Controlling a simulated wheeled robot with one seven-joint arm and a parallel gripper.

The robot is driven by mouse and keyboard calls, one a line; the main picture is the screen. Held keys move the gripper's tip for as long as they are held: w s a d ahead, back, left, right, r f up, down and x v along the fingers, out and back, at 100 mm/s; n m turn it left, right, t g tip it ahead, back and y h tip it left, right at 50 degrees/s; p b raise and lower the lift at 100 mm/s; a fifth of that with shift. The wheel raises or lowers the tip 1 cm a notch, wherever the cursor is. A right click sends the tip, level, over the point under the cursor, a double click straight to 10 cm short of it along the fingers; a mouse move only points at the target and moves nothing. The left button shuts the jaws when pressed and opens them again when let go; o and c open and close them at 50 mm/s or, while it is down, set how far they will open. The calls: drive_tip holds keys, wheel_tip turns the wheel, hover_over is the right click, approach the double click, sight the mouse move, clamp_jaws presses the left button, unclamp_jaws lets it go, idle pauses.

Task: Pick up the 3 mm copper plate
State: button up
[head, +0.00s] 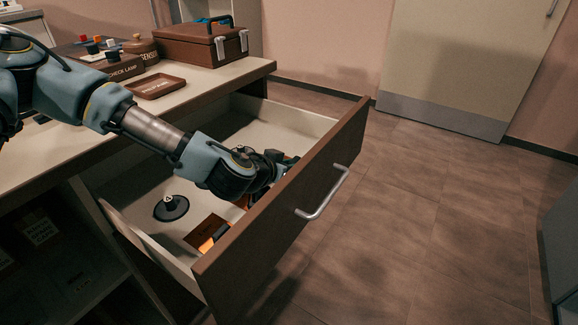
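An orange-brown plate-like piece (205,231) with a dark mark lies in the open drawer, near its front panel. Its marking is too small to read, so I cannot tell whether it is the 3 mm copper plate. Another orange-brown bit (242,201) shows beneath my wrist, mostly hidden. My gripper (284,166) reaches down into the drawer, close behind the front panel and toward its far end. A small teal and dark shape shows at the fingertips. The fingers are too dark and covered to show whether they hold anything.
The drawer (225,256) is pulled out, with a metal handle (322,194). A black disc (171,207) with a pale mark lies inside. On the desk (40,160) are a brown tray (157,86), a brown case (195,45) and a lamp box (125,70).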

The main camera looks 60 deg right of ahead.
clamp_jaws()
drive_tip(key=shift+r, duration=0.15)
idle(0.4)
